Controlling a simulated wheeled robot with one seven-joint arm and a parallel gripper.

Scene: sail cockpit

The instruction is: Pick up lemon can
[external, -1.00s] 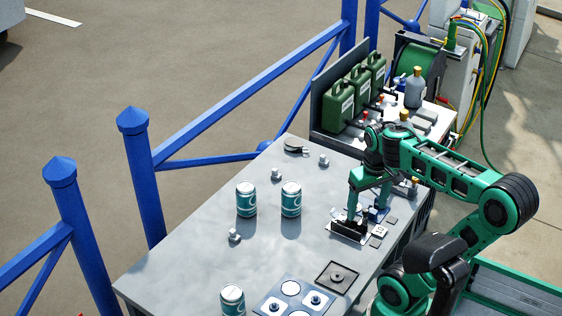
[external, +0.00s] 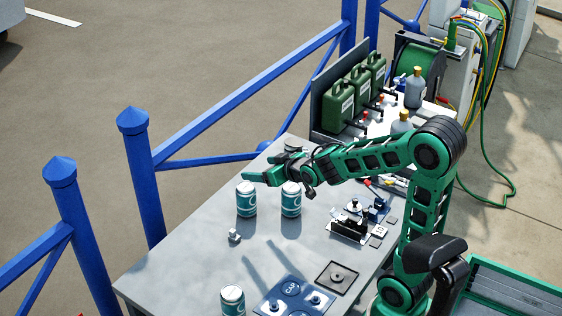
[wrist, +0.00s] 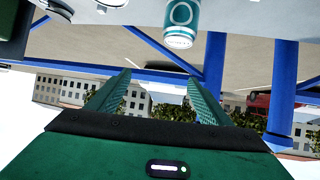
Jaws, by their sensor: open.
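Three similar teal and white cans stand upright on the grey table: a left back can (external: 246,200), a right back can (external: 291,200) and a front can (external: 232,299). I cannot read which one is lemon. My gripper (external: 262,176) is open and empty, its fingers pointing left at about the height of the two back cans' tops or above them.
The grey table (external: 190,258) also bears a small metal fixture (external: 351,222), a blue panel with round caps (external: 290,297), a square plate (external: 337,277) and a small grey weight (external: 234,235). Green canisters (external: 338,102) stand at the back. Blue railing (external: 240,90) runs behind the table.

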